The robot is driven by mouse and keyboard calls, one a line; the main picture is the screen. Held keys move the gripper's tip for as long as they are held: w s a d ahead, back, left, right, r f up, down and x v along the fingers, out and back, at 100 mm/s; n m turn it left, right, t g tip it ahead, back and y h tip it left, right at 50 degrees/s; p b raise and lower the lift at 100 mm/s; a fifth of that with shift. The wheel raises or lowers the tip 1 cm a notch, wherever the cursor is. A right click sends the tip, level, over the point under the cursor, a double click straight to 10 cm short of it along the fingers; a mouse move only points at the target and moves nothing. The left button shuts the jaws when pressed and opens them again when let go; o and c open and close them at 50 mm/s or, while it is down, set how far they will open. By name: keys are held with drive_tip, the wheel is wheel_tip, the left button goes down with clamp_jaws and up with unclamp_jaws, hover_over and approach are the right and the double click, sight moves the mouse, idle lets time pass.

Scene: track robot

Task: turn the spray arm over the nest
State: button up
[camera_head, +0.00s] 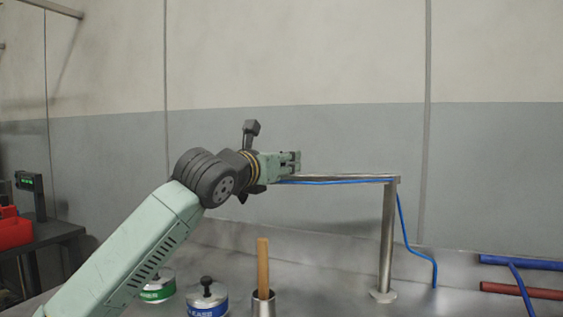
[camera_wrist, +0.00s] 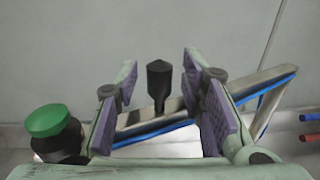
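The spray arm (camera_head: 345,178) is a thin metal bar with a blue hose along it, reaching left from the top of an upright metal post (camera_head: 388,240). My gripper (camera_head: 298,162) is at the bar's left end in the head view. In the wrist view my gripper (camera_wrist: 160,100) is open, with purple pads on both fingers. A black knob (camera_wrist: 159,80) stands between the fingers with gaps on both sides. The spray arm (camera_wrist: 265,82) runs slantwise beyond the fingers, partly hidden by them. I cannot make out which thing is the nest.
A green-labelled can (camera_head: 158,290), a blue-labelled can (camera_head: 207,300) and a metal cup (camera_head: 263,306) with a wooden stick stand on the bench below. Blue and red pipes (camera_head: 520,290) lie at the right. A green cap (camera_wrist: 46,120) on a black body is close by my gripper's left side.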

drive_tip(key=v, duration=1.2)
drive_tip(key=shift+f, duration=0.1)
drive_tip(key=shift+c, duration=0.5)
